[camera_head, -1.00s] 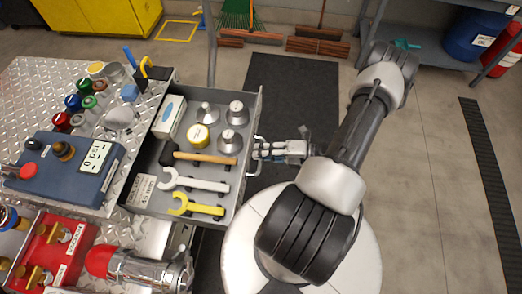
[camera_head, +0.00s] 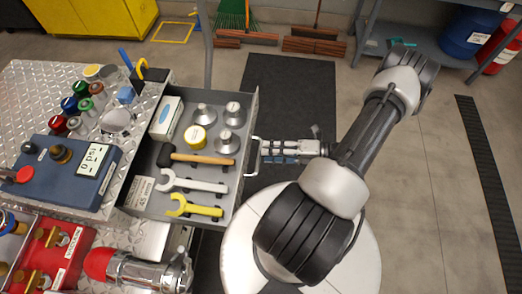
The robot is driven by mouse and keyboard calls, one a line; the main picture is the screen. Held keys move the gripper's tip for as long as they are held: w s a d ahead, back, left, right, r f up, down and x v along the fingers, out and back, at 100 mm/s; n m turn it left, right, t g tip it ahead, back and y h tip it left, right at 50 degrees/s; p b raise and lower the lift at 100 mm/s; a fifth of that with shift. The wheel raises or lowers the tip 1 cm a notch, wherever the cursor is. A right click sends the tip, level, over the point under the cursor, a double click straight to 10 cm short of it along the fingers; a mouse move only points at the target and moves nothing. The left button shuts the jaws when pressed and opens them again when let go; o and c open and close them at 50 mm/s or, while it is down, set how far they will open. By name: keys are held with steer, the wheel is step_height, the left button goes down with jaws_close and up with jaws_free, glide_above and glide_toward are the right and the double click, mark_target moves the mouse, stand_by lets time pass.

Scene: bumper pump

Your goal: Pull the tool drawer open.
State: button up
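The grey tool drawer (camera_head: 222,205) stands out from the metal-topped cart, with its inside in plain view. It holds a wooden-handled hammer (camera_head: 200,158), a white wrench (camera_head: 193,182), a yellow wrench (camera_head: 194,207), several metal weights (camera_head: 229,143), a yellow-topped round tin (camera_head: 195,137) and a white-and-blue box (camera_head: 166,117). The drawer's bar handle (camera_head: 257,142) is on its right-hand front. My gripper (camera_head: 265,151) is just right of the handle, fingers pointing left at it. The fingertips look clear of the bar or barely at it. The finger gap is too small to read.
A dark floor mat (camera_head: 290,85) lies beyond my gripper. Brooms (camera_head: 238,38) and a grey shelf (camera_head: 425,55) stand at the back.

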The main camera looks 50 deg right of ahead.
steer(key=v, duration=0.7)
steer(key=shift+s, duration=0.25)
steer(key=shift+d, duration=0.15)
